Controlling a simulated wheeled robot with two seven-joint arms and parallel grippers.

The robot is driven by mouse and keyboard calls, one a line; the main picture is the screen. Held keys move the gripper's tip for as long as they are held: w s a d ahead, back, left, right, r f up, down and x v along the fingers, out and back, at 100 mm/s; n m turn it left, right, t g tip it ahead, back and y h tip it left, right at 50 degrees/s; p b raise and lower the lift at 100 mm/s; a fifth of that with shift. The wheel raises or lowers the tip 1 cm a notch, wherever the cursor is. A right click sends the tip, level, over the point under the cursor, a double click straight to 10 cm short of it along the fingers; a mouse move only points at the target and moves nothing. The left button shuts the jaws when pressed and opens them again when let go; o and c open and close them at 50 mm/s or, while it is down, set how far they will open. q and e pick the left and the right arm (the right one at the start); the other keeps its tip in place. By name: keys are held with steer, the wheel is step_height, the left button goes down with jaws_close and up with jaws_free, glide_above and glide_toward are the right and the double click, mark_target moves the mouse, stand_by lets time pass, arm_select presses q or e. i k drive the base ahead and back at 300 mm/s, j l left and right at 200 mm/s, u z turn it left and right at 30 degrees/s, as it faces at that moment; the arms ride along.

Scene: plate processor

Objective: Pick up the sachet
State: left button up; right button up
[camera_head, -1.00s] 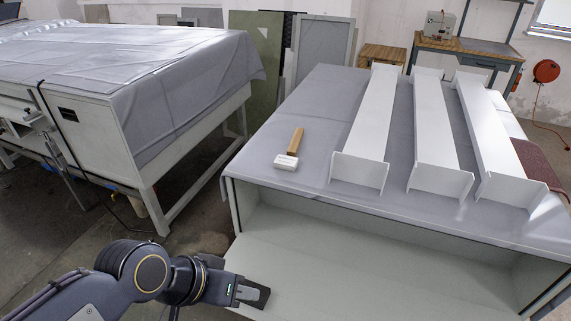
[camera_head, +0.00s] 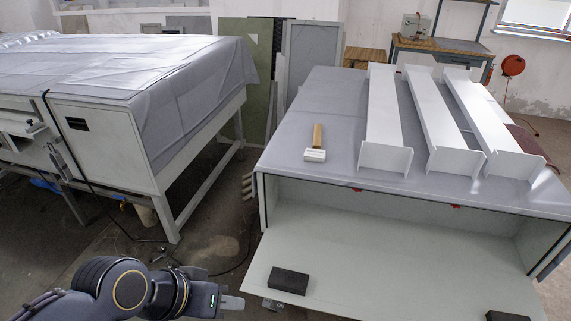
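I cannot make out anything that is clearly a sachet. A dark flat block (camera_head: 289,281) lies on the pale lowered flap (camera_head: 390,265) of the right-hand table, near the flap's left end. A second dark shape (camera_head: 508,316) is cut off at the bottom edge; I cannot tell what it is. My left gripper (camera_head: 232,302) is low in the head view, left of the first block and apart from it in the picture. Its fingers are seen nearly side-on, so their opening is unclear. I see nothing held in it. My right gripper is not in view.
The right-hand table has a grey covered top (camera_head: 335,105) with three long white beams (camera_head: 384,110) and a wooden-handled brush (camera_head: 316,145). A large covered table (camera_head: 150,75) stands at the left. Bare floor shows between the tables.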

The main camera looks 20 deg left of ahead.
mark_target(318, 156)
steer(key=j+z, duration=0.1)
steer(key=j, duration=0.85)
steer(key=k+j+z, duration=0.1)
steer(key=j, duration=0.85)
steer(key=i+j, duration=0.25)
steer(key=j, duration=0.15)
steer(key=i+j+z, duration=0.1)
steer(key=i+j, duration=0.2)
steer(key=i+j+z, duration=0.1)
steer(key=i+j, duration=0.15)
steer(key=j, duration=0.3)
steer(key=i+j, duration=0.15)
steer(key=i, duration=0.2)
steer(key=i+j, duration=0.15)
steer(key=i, duration=0.2)
